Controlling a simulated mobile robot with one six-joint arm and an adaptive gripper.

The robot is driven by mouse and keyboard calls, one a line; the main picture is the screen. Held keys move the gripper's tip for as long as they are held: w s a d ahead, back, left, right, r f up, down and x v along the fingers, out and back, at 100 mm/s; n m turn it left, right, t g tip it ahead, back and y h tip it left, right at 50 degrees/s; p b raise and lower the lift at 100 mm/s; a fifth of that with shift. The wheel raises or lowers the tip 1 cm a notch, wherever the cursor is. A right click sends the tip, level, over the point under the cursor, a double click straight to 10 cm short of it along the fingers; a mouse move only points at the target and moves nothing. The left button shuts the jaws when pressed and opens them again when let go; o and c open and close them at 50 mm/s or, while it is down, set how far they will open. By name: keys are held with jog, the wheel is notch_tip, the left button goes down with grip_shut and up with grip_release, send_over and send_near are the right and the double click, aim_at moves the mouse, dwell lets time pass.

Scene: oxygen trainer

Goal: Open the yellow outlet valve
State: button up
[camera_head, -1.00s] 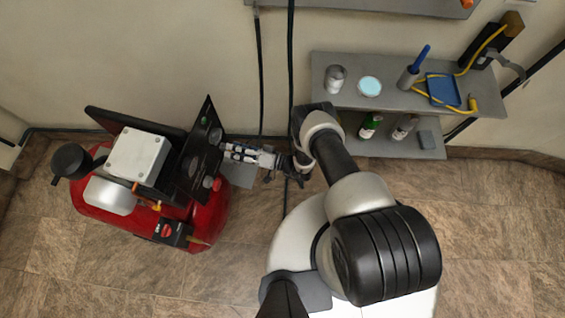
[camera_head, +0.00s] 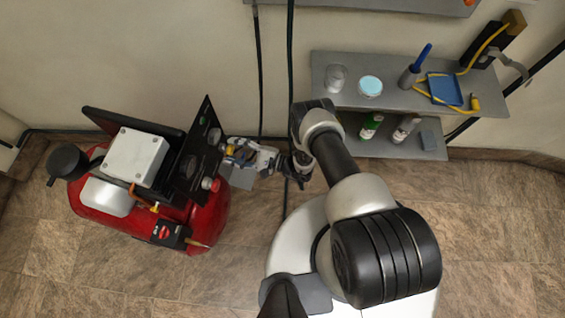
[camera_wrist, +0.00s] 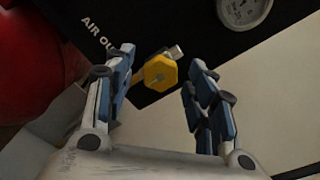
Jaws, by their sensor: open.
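The yellow outlet valve (camera_wrist: 160,72) is a yellow hexagonal knob on the black panel (camera_wrist: 100,22), by the lettering "AIR OU…", in the wrist view. My gripper (camera_wrist: 162,82) is open, with one blue-padded finger left of the knob and the other right of it. The knob shows in the gap, and no finger is seen touching it. In the head view my gripper (camera_head: 238,153) is at the right side of the panel (camera_head: 200,150) on the red compressor (camera_head: 95,200). A small yellow spot by the fingers there is partly hidden.
A round gauge (camera_wrist: 243,10) is on the panel above right of the knob. The red tank stands on the floor at left. A grey shelf (camera_head: 320,95) with cans, a blue tray (camera_head: 444,90) and a yellow cable stands at right. Dark hoses (camera_head: 260,70) hang on the wall.

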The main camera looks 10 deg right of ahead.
jog(key=s+d+m+p, duration=0.1)
jog(key=s+d+m, duration=0.2)
jog(key=d, duration=0.5)
jog(key=s+d+m+p, duration=0.1)
jog(key=s+d+m, duration=0.2)
jog(key=d+m, duration=0.2)
jog(key=v, duration=0.3)
jog(key=shift+w+d, duration=0.15)
dwell(0.5)
